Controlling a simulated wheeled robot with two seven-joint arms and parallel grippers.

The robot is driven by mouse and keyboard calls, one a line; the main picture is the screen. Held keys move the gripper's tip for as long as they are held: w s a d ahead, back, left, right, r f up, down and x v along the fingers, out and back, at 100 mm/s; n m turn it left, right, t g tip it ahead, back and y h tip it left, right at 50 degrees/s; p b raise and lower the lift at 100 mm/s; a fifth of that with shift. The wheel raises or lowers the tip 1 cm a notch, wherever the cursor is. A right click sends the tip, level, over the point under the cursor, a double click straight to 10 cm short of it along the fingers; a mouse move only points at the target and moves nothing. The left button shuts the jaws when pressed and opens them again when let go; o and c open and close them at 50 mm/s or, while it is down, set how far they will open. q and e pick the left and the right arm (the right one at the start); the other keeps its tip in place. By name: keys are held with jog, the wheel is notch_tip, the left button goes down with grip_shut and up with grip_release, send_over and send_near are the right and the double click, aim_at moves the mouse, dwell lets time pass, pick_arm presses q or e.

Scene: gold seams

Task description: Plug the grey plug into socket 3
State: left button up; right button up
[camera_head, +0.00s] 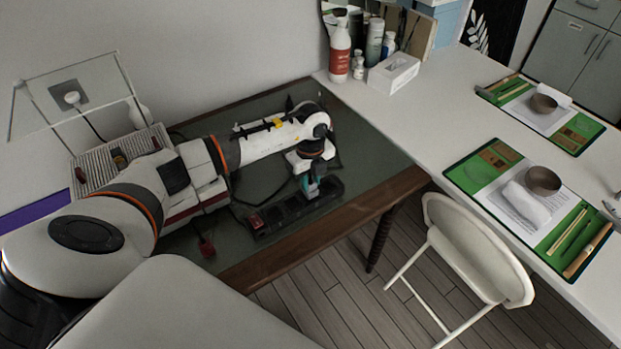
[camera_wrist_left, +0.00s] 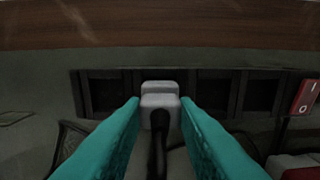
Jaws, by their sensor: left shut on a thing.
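The grey plug (camera_wrist_left: 160,96) is between the two teal fingers of my left gripper (camera_wrist_left: 160,108), which are shut on it. Its dark cord runs back toward the wrist camera. Behind the plug lies a black power strip (camera_wrist_left: 216,94) with a row of square sockets; the plug covers one of them. I cannot tell whether it is seated or just above the strip, and no socket numbers are readable. In the head view my left gripper (camera_head: 311,187) is over the strip (camera_head: 296,208), toward the end away from the red switch (camera_head: 256,221). The plug is hidden there.
The strip lies on a green-topped table with a brown wooden edge (camera_head: 330,232). A dark red plug (camera_head: 206,248) lies near that edge, left of the strip. Loose cords lie around. A white table with bottles, a tissue box (camera_head: 393,73) and green place mats adjoins at right.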

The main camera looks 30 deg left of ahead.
pick_arm(q)
jog(key=shift+f+b, duration=0.4)
jog(key=shift+f, duration=0.2)
jog(key=o, duration=1.1)
jog(key=shift+r, duration=0.1)
notch_tip(320, 180, up, 12)
jog(key=shift+f+b, duration=0.1)
jog(key=shift+b, duration=0.45)
